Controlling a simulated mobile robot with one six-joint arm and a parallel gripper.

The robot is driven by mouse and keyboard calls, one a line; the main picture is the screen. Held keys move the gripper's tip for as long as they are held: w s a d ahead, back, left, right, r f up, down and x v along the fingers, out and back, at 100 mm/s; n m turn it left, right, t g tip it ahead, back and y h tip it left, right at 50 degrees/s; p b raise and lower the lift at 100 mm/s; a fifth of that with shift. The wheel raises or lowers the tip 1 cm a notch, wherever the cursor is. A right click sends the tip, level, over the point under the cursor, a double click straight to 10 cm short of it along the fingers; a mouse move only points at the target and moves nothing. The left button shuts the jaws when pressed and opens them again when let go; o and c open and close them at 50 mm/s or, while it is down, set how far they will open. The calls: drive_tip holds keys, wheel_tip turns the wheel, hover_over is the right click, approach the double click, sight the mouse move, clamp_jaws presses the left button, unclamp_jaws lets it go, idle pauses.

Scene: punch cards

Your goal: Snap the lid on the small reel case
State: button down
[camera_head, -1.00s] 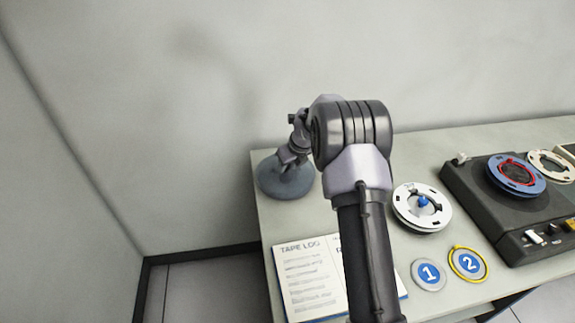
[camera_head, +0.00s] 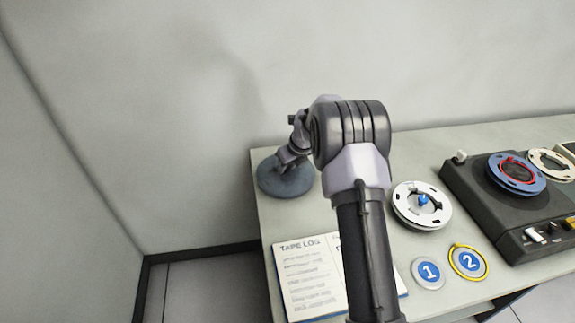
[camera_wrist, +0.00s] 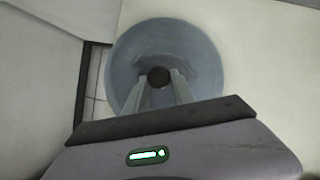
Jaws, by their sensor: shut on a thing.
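A round blue-grey lid (camera_wrist: 125,65) with a dark centre knob (camera_wrist: 159,77) fills the middle of the wrist view. My gripper (camera_wrist: 158,86) is shut on that knob, one finger on each side. In the head view the blue-grey round piece (camera_head: 286,181) is at the table's back left corner, under my gripper (camera_head: 288,158). I cannot make out a separate case below the lid, nor whether there is a gap between them.
On the table (camera_head: 400,155) are an open tape log (camera_head: 308,278), a white reel (camera_head: 408,210), a dark tape machine (camera_head: 515,225) with a blue reel (camera_head: 512,172), and round markers 1 (camera_head: 428,273) and 2 (camera_head: 468,262). A wall stands close behind.

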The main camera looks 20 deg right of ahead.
drive_tip(key=shift+f, duration=0.35)
drive_tip(key=c, duration=1)
unclamp_jaws()
drive_tip(key=shift+c, duration=1)
drive_tip(key=shift+r, duration=0.15)
wheel_tip(320, 180, up, 7)
drive_tip(key=p, duration=0.5)
drive_tip(key=shift+p, duration=0.4)
drive_tip(key=shift+s, duration=0.1)
